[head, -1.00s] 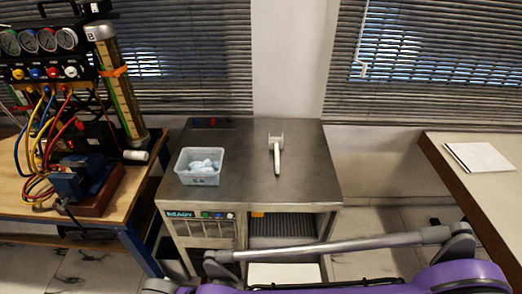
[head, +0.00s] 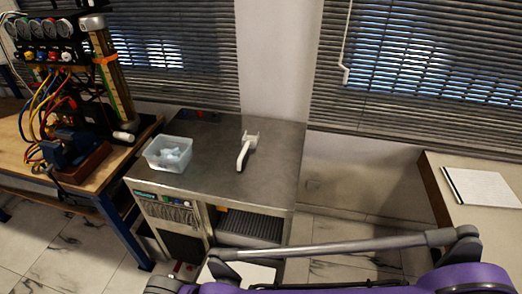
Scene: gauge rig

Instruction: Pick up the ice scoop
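The ice scoop (head: 244,152) is white or pale grey. It lies on the dark metal top of a small cabinet (head: 217,190), right of its middle, with its wider head toward the back and its handle toward the front. Nothing touches it. Neither of my grippers is in the head view. Only a grey bar and purple parts show along the bottom edge, well in front of the scoop.
A clear bin (head: 169,154) with pale contents stands left of the scoop. A wooden bench (head: 100,178) with gauges and coloured hoses is at the left. A table with a white paper pad (head: 483,187) is at the right. Floor shows between cabinet and table.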

